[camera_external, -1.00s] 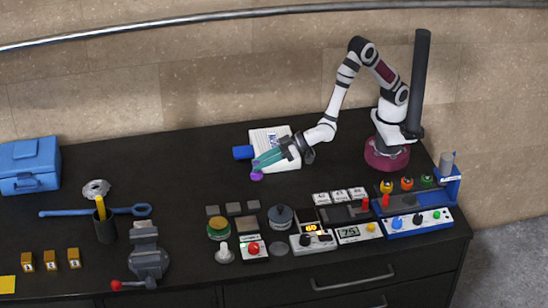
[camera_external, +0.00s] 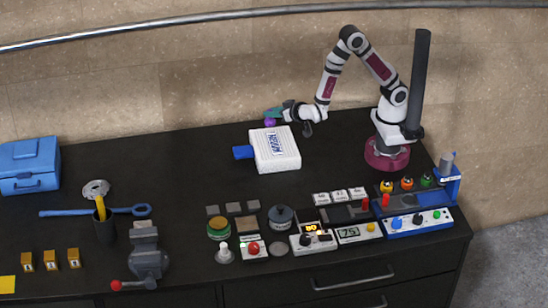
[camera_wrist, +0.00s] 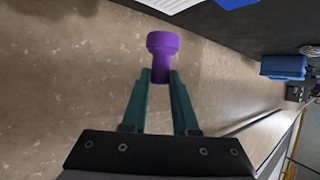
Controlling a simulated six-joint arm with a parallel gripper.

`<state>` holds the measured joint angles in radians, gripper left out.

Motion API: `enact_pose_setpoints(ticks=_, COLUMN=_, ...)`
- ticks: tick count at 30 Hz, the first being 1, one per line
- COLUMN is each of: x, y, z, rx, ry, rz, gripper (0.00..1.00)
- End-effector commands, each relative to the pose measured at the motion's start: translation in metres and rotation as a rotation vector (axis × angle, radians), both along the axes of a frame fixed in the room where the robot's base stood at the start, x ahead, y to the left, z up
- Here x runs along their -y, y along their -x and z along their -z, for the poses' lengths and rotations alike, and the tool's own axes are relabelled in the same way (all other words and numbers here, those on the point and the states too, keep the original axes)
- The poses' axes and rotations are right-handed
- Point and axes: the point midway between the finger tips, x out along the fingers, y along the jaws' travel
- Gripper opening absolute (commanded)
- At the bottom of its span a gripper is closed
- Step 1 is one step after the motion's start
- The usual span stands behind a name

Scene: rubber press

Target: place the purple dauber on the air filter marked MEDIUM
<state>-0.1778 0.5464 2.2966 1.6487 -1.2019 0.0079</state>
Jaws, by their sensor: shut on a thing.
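The purple dauber (camera_wrist: 162,43) is held between the two teal fingers of my gripper (camera_wrist: 160,78), its wide round end out past the fingertips. In the external view the dauber (camera_external: 270,122) shows as a small purple spot at the tip of my gripper (camera_external: 275,115). The gripper is near the back edge of the table, just behind the air filter. The air filter (camera_external: 287,158) is a white ribbed box with a blue stub on its left and a label with dark lettering on top. The label is too small to read surely. Only the filter's white edge (camera_wrist: 175,4) shows in the wrist view.
A blue toolbox (camera_external: 30,168) is at the far left, with a blue wrench (camera_external: 75,212) and a vise (camera_external: 147,250) nearer the middle. Several control boxes, such as the blue one (camera_external: 405,225), line the front right. The table around the filter is clear.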

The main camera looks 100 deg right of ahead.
Motion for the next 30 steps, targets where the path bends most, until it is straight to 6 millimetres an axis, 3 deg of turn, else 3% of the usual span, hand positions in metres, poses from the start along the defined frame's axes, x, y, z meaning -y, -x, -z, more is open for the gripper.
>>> enact_pose_setpoints(ticks=4, x=-0.023, y=-0.022, z=0.019, rx=0.000, ry=-0.001, rz=-0.002, gripper=0.00)
enact_pose_setpoints(ticks=12, x=-0.029, y=-0.027, z=0.061, rx=-0.003, ry=0.001, rz=-0.001, gripper=0.00)
enact_pose_setpoints(ticks=23, x=-0.029, y=-0.027, z=0.067, rx=0.000, ry=0.000, rz=-0.001, gripper=0.00)
enact_pose_setpoints(ticks=24, x=-0.029, y=-0.027, z=0.067, rx=0.001, ry=-0.001, rz=0.000, gripper=0.31)
enact_pose_setpoints(ticks=28, x=-0.029, y=-0.027, z=0.066, rx=0.001, ry=-0.001, rz=0.000, gripper=0.54)
enact_pose_setpoints(ticks=30, x=-0.029, y=-0.027, z=0.066, rx=0.001, ry=-0.001, rz=0.000, gripper=0.57)
